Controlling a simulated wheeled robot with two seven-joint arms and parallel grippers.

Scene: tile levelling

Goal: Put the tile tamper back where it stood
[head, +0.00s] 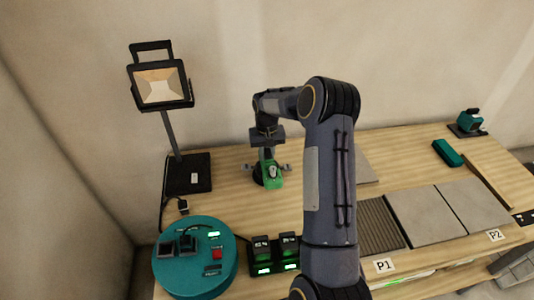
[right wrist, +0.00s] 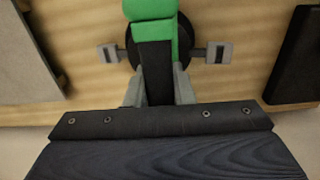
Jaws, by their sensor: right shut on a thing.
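The tile tamper (head: 270,174) has a green body, a black grip and a round black foot. It is at the back of the workbench, just right of the lamp base. My right gripper (head: 266,150) is shut on its grip from above. In the right wrist view the tamper (right wrist: 151,12) shows its black grip between the grey fingers (right wrist: 158,90). Small grey brackets stand on either side of the round foot. Whether the foot touches the bench cannot be told. My left gripper is not in view.
A work lamp (head: 160,85) on a black base (head: 188,175) stands left. A teal round unit (head: 195,280) and a charger block (head: 262,255) are in front. Grey tiles (head: 427,215), a teal block (head: 447,152) and a teal tool (head: 469,121) lie right. My right arm hides the middle.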

